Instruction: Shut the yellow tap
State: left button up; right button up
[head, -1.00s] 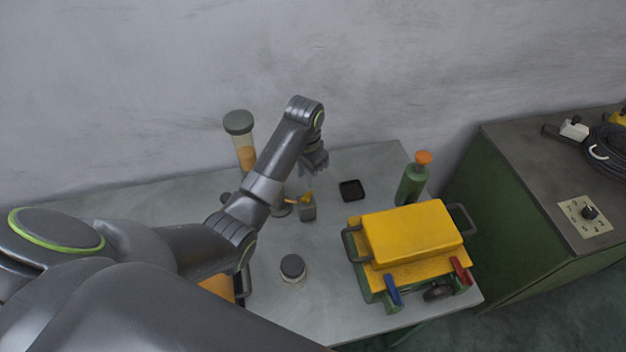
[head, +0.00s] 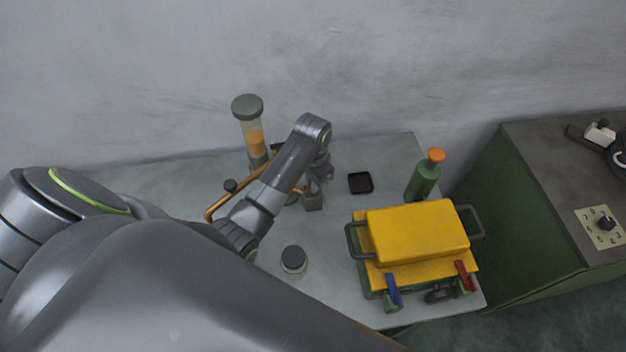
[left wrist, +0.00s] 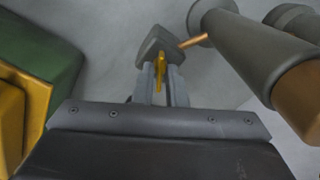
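The yellow tap (head: 313,202) is a small grey block with a yellow lever, standing on the table at the end of a pipe beside the tall glass column. In the left wrist view its grey body (left wrist: 157,45) is straight ahead, and the yellow lever (left wrist: 160,72) lies in line with the narrow gap between my fingers. My left gripper (head: 321,174) is just above and behind the tap in the head view; its fingertips (left wrist: 162,85) flank the lever closely. I cannot tell whether they press on it. My right gripper is not in view.
The glass column (head: 252,130) with orange contents and a grey cap stands behind my arm. A copper pipe (head: 225,203) runs beside it. A lidded jar (head: 293,261), black tray (head: 360,183), green bottle (head: 422,182) and yellow machine (head: 418,232) stand nearby.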

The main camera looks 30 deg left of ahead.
pick_arm(q)
grip_shut()
jog(key=shift+s+f+m, duration=0.1)
jog(key=shift+f+m, duration=0.05)
jog(key=shift+m, duration=2.85)
jog(key=o, duration=0.6)
grip_release()
